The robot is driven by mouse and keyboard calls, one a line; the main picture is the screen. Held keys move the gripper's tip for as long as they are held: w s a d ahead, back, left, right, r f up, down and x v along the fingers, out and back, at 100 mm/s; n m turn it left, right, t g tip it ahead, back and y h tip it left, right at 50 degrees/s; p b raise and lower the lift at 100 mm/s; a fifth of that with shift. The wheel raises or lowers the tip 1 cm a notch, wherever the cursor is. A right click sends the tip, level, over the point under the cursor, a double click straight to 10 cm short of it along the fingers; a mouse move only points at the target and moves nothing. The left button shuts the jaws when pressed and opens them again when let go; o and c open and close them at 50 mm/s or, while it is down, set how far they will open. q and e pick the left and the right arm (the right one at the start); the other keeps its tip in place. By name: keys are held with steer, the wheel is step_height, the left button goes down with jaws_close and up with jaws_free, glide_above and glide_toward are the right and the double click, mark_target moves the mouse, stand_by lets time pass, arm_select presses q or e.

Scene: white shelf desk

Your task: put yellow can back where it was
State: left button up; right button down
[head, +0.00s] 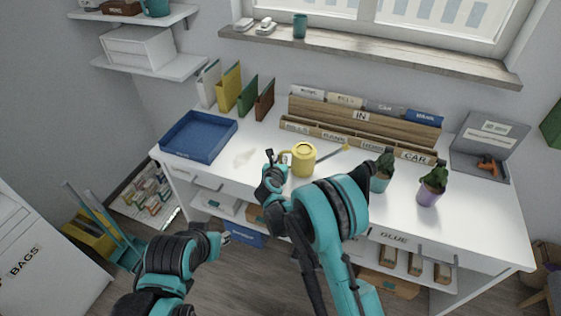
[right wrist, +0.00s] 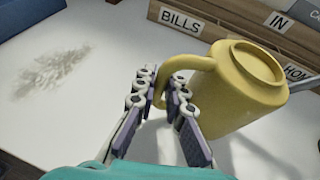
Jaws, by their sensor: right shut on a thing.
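The yellow can (head: 304,160) has a side handle and a thin spout pointing right; it is at the middle of the white desk, in front of the wooden organizer. In the right wrist view the can (right wrist: 235,90) fills the right side, with its handle between the fingers. My right gripper (head: 275,160) is shut on that handle, at the can's left side. I cannot tell whether the can's base touches the desk. My left gripper (head: 226,238) is low in front of the desk, away from the can; its fingers are too small to judge.
A grey smudge (head: 243,156) marks the desk (head: 340,172) left of the can. A blue tray (head: 199,138) and upright folders (head: 229,88) stand further left. The organizer (head: 360,117) stands behind the can. Two potted cacti (head: 381,172) (head: 431,186) stand to the right.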

steer(key=shift+r, duration=0.1)
steer(key=c, duration=2)
jaws_free()
steer(key=shift+f, duration=0.2)
steer(key=o, duration=0.4)
steer(key=shift+r, duration=0.15)
